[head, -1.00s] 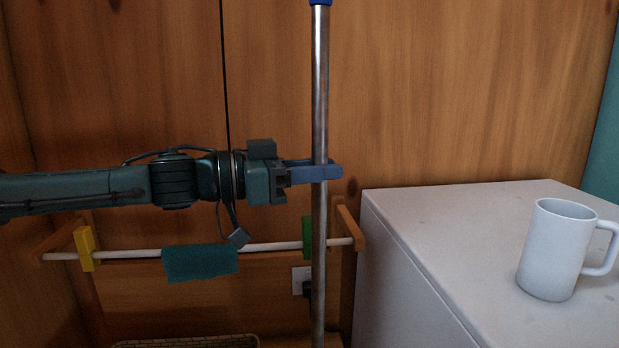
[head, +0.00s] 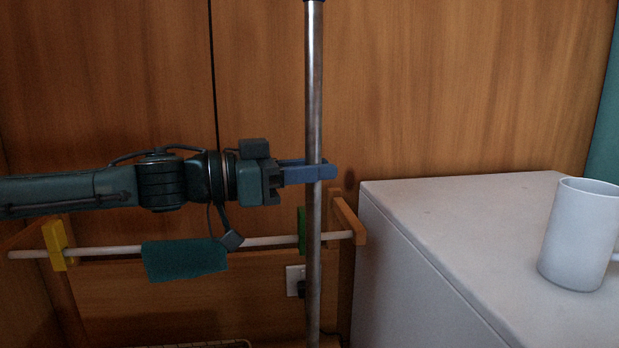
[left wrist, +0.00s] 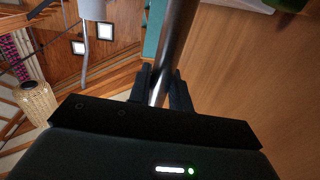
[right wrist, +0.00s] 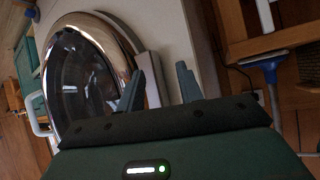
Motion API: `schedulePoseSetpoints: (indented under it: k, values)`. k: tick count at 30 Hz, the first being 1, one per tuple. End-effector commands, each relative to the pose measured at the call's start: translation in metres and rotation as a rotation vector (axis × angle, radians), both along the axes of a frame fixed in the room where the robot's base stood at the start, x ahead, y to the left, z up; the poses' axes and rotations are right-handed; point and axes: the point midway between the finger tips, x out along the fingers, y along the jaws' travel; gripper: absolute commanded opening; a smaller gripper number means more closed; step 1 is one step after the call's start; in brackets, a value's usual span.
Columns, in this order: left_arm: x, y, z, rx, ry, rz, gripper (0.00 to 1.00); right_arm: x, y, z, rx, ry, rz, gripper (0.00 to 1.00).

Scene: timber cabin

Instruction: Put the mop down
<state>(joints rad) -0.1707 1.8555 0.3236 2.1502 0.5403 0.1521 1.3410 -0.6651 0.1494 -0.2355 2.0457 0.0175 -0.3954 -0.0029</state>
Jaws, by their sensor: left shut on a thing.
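The mop's grey metal pole (head: 314,90) stands upright in the head view, and its ends are out of that frame. My left gripper (head: 320,173) comes in from the left and is shut around the pole. The left wrist view shows the pole (left wrist: 177,35) between the fingers of my left gripper (left wrist: 161,90). A blue mop head (right wrist: 263,61) with a thin pole shows at the right of the right wrist view. My right gripper (right wrist: 158,84) is open and empty, with a washing machine beyond it.
A white washing machine (head: 430,205) stands right of the pole, with a white mug (head: 580,235) on top. Behind the pole is a wooden rail rack (head: 105,251) with a teal cloth (head: 185,260). A wall socket (head: 294,280) is close to the pole.

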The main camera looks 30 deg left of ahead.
Motion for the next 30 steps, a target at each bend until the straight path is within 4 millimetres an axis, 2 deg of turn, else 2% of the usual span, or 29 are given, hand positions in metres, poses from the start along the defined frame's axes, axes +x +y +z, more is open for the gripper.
schedulePoseSetpoints:
  k: [6, 7, 14, 30]
  values:
    - [-0.0002, 0.0001, -0.0019, -0.002, -0.002, -0.001, 0.00, -0.0046, -0.0025, -0.0060, -0.012, 0.010, 0.010, 0.36]
    - [-0.0001, 0.0000, -0.0025, -0.001, 0.001, 0.000, 0.22, -0.0047, -0.0024, -0.0053, -0.012, 0.010, 0.010, 0.36]
    - [-0.0001, 0.0000, -0.0020, -0.001, 0.001, -0.001, 0.40, -0.0044, -0.0025, -0.0049, -0.013, 0.010, 0.010, 0.36]
    - [-0.0062, 0.0068, 0.0041, 0.002, -0.005, 0.002, 0.41, 0.0021, -0.0050, 0.0028, -0.012, 0.001, -0.002, 0.36]
